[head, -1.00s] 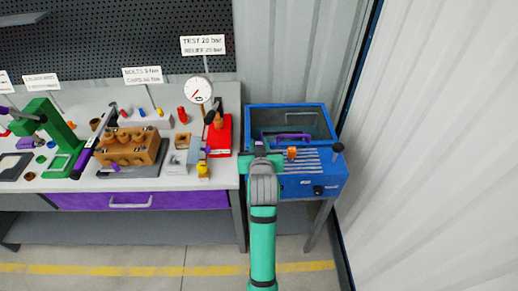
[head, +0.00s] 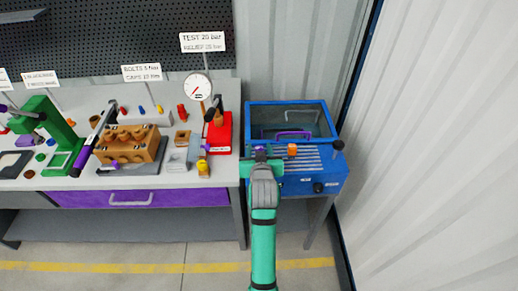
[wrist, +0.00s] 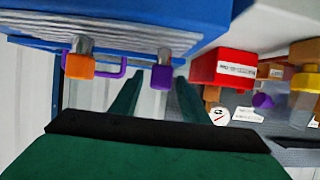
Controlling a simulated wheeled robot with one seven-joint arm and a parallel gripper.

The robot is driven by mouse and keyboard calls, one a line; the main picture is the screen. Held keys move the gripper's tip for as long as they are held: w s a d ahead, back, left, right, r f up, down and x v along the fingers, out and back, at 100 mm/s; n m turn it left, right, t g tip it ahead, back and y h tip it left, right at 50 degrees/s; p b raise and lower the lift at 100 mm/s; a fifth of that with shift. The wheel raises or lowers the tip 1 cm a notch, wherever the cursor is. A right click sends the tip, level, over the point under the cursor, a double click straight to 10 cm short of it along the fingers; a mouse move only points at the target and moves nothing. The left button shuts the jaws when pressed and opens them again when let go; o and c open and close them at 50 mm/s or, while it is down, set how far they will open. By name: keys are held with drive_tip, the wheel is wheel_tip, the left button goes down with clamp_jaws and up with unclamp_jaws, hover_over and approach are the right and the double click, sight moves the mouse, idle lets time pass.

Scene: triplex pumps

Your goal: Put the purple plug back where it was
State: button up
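A purple plug (wrist: 161,77) with a silver shank stands on the slatted top of the blue tank unit (head: 325,163). In the head view the purple plug (head: 260,149) shows just beyond my gripper (head: 261,160). In the wrist view, which looks upside down, my gripper (wrist: 157,92) has its two green fingers apart, with the purple plug in the gap between them. I cannot tell whether either finger touches it. An orange plug (wrist: 80,66) stands beside it on the same slats, outside the fingers; it also shows in the head view (head: 292,150).
The blue unit's open basin, with a purple handle (head: 293,135), lies behind the slats. The workbench (head: 180,180) on the left holds a red stand with a gauge (head: 198,87), a brown block (head: 127,146) and a green press (head: 42,120). A corrugated wall (head: 440,130) is at right.

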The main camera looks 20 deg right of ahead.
drive_tip(key=shift+r, duration=0.2)
drive_tip(key=v, duration=1.2)
drive_tip(key=s+a+f+n+t+y, duration=0.1)
drive_tip(key=s+a+f, duration=0.4)
drive_tip(key=s+f, duration=0.25)
drive_tip(key=s+a+f+n+y, duration=0.1)
drive_tip(key=s+a+f, duration=0.45)
drive_tip(key=s, duration=0.25)
drive_tip(key=s+a+y, duration=0.1)
drive_tip(key=s+a, duration=0.2)
drive_tip(key=s, duration=0.6)
drive_tip(key=s+a+n+t, duration=0.1)
drive_tip(key=s+a, duration=0.2)
drive_tip(key=s, duration=0.7)
drive_tip(key=shift+r+y, duration=0.4)
drive_tip(key=shift+r, duration=0.1)
